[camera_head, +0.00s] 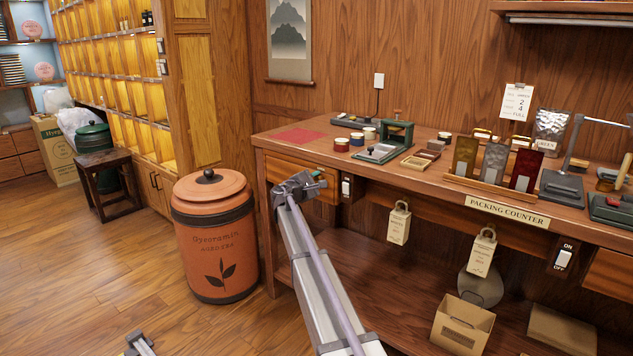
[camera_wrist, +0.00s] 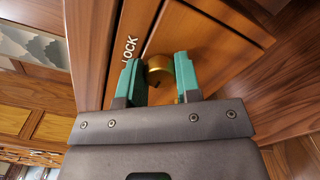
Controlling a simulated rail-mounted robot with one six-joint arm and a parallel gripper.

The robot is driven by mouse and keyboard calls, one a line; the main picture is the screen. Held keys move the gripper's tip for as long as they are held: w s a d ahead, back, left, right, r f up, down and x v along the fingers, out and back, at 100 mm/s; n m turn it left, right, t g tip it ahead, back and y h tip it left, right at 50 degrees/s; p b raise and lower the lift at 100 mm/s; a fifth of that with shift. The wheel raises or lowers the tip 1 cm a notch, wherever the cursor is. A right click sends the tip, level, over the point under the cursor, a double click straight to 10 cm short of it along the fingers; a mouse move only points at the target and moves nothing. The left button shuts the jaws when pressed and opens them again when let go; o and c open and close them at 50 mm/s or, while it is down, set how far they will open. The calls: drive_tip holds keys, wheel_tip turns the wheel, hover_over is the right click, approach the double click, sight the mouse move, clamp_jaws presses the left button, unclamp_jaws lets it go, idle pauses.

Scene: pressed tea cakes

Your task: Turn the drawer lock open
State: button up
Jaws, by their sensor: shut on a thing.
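The drawer lock is a round brass knob (camera_wrist: 160,68) on the wooden drawer front, beside the white word LOCK, in the wrist view. My gripper (camera_wrist: 157,78) has its two green fingers on either side of the knob and is shut on it. The lower part of the knob is partly hidden between the fingers. In the head view my gripper (camera_head: 318,180) is at the left drawer (camera_head: 283,168) under the counter top. There the arm hides the lock. The drawer looks closed.
A white switch (camera_head: 346,187) sits just right of my gripper. A large orange tea canister (camera_head: 214,240) stands on the floor to the left. The counter (camera_head: 330,128) above holds a press, tins and packets. Paper tags (camera_head: 399,224) hang below its edge.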

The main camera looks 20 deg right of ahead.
drive_tip(key=o, duration=0.9)
drive_tip(key=v, duration=1)
drive_tip(key=shift+s+a, duration=0.2)
drive_tip(key=shift+a, duration=0.15)
